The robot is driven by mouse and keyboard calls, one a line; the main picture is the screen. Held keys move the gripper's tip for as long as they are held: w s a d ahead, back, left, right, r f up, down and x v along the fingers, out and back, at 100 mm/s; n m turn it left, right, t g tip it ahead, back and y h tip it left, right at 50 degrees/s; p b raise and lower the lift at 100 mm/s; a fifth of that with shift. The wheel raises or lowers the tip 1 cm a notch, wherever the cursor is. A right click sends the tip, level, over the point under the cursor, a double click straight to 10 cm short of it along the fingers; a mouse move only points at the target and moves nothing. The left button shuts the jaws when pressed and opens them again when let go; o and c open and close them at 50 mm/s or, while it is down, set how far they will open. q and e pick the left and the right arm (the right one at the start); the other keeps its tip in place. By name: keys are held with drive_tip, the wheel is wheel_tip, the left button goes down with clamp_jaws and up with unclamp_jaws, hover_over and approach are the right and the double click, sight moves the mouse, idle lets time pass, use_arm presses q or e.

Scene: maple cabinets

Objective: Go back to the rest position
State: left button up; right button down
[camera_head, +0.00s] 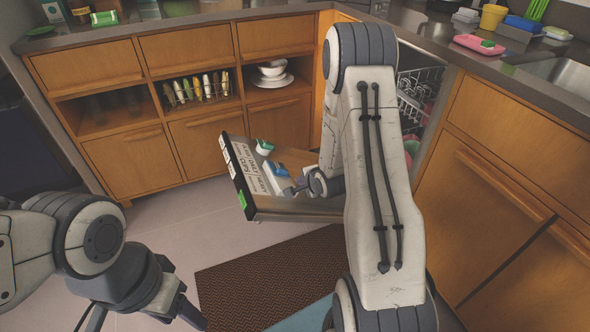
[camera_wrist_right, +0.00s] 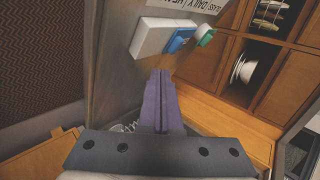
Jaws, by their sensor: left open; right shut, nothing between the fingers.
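My right arm reaches down across the middle of the head view to the open dishwasher door (camera_head: 290,207). My right gripper (camera_head: 291,187) is partly hidden by its own arm there. In the right wrist view its purple fingers (camera_wrist_right: 161,85) are pressed together with nothing between them. They point along the door's inner face (camera_wrist_right: 113,70), close to a white dispenser with a blue part (camera_wrist_right: 180,40) and a green-lidded part (camera_wrist_right: 205,35). I cannot tell whether they touch the door. My left gripper (camera_head: 150,310) is at the lower left, open and partly cut off by the frame edge.
The dishwasher's rack (camera_head: 418,90) with dishes shows behind my right arm. Wooden cabinets (camera_head: 140,165) with open shelves line the back, and more cabinets (camera_head: 485,215) stand at right. A brown mat (camera_head: 260,275) lies on the floor. Floor between left arm and door is clear.

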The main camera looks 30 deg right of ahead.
drive_tip(key=s+a+r+n+g+y, duration=0.1)
drive_tip(key=s+a+r+n, duration=0.25)
drive_tip(key=a, duration=0.35)
drive_tip(key=s+a+r+n+g, duration=0.2)
drive_tip(key=a+r+n, duration=0.1)
drive_tip(key=a+n, duration=0.25)
drive_tip(key=s+a+r+n+g+y, duration=0.1)
drive_tip(key=s+a+r+n, duration=0.25)
drive_tip(key=a, duration=0.35)
drive_tip(key=s+a+r+n+g, duration=0.2)
drive_tip(key=s+a+r+n, duration=0.1)
drive_tip(key=s+n, duration=0.3)
drive_tip(key=s+a+r+n+g, duration=0.2)
drive_tip(key=s+a+n, duration=0.1)
drive_tip(key=s, duration=0.5)
drive_tip(key=s+a+r+n+g, duration=0.1)
drive_tip(key=s+a+r+n, duration=0.15)
drive_tip(key=s+n, duration=0.4)
wheel_tip(320, 180, up, 29)
drive_tip(key=m+p, duration=0.1)
drive_tip(key=p, duration=2.7)
drive_tip(key=shift+s+d+f+p, duration=0.15)
drive_tip(key=shift+s+p, duration=0.15)
drive_tip(key=shift+s, duration=0.1)
